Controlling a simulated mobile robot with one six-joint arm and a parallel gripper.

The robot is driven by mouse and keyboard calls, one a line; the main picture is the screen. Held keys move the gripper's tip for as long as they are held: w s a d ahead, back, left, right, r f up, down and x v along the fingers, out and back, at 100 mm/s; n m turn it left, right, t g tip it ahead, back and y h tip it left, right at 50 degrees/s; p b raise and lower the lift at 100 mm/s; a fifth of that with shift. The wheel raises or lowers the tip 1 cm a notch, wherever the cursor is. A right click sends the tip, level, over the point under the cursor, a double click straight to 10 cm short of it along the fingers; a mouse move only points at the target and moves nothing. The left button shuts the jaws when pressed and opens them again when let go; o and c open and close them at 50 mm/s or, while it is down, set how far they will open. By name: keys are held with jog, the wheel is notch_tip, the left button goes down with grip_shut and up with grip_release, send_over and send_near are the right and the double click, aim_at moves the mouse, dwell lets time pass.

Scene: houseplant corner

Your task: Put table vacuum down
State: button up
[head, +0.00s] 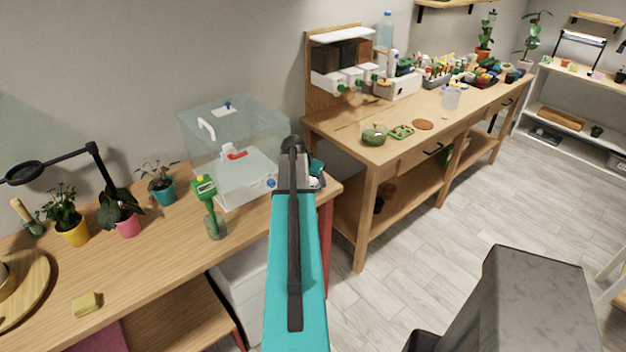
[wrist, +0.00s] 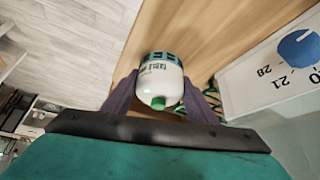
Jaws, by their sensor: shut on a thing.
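The table vacuum (wrist: 160,82) is a small white cylinder with a teal band and a green button, seen in the wrist view. My gripper (wrist: 158,92) is shut on it, with one dark finger on each side. In the head view, my teal arm hides most of the gripper, and only a bit of the vacuum (head: 317,172) shows to the right of the arm. It is over the right end of the near wooden table (head: 150,262). I cannot tell whether its base touches the wood.
A clear box (head: 232,135) with a blue dial stands close to the left of my gripper. Something green and coiled (wrist: 211,96) lies beside the vacuum. Potted plants (head: 70,225) stand further left. A workbench (head: 350,130) is to the right.

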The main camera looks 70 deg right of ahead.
jog(key=shift+f, duration=0.1)
jog(key=o, duration=1)
jog(key=shift+r, duration=0.2)
jog(key=shift+b+v, duration=1.6)
jog(key=shift+v, duration=4.35)
